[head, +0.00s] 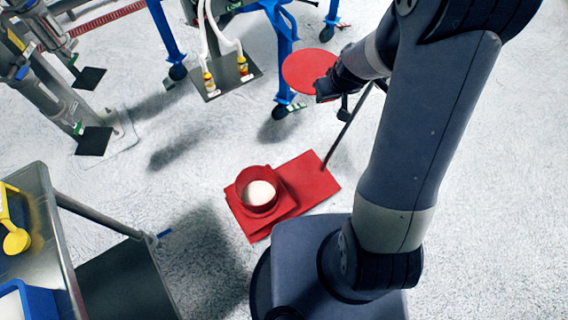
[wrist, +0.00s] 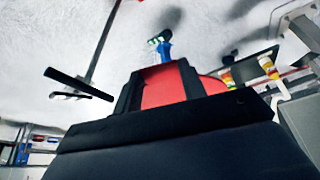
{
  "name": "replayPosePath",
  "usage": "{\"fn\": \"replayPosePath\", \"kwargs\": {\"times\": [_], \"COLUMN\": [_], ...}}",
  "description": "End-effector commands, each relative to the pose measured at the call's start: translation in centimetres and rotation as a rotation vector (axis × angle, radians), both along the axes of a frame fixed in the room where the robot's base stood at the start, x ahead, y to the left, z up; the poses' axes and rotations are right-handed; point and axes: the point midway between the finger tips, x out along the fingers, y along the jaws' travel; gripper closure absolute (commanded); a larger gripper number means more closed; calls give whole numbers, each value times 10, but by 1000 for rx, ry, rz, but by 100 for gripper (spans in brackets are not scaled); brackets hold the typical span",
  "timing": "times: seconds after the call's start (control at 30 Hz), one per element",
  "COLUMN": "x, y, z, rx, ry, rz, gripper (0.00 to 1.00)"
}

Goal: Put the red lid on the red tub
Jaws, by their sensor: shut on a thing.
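The red lid (head: 306,70) is a flat round disc, held up in the air in the head view, right of the middle at the top. My gripper (head: 326,88) is shut on the lid's near right edge. In the wrist view the lid (wrist: 163,86) shows as a red patch between the dark fingers of my gripper (wrist: 158,92). The red tub (head: 257,190) is round and open-topped, with white powder inside. It stands upright on a red platform (head: 318,181) low in the head view's middle. The lid is apart from the tub, up and to the right of it in the picture.
A blue-legged frame (head: 283,50) stands at the top, with a small plate carrying two yellow-and-red fittings (head: 242,66). A metal table (head: 40,235) at the left bears a yellow scoop (head: 15,240) and a blue bin (head: 35,300). Pale floor around the platform is mostly clear.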

Motion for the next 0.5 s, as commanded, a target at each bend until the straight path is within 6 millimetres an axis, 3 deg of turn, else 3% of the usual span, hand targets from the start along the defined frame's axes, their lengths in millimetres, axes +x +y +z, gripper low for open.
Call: {"fn": "replayPosePath", "kwargs": {"times": [0.03,0.5], "x": [1,3], "y": [3,45], "z": [-24,-157], "rx": [2,3], "ry": [0,-1], "rz": [45,646], "gripper": [83,83]}}
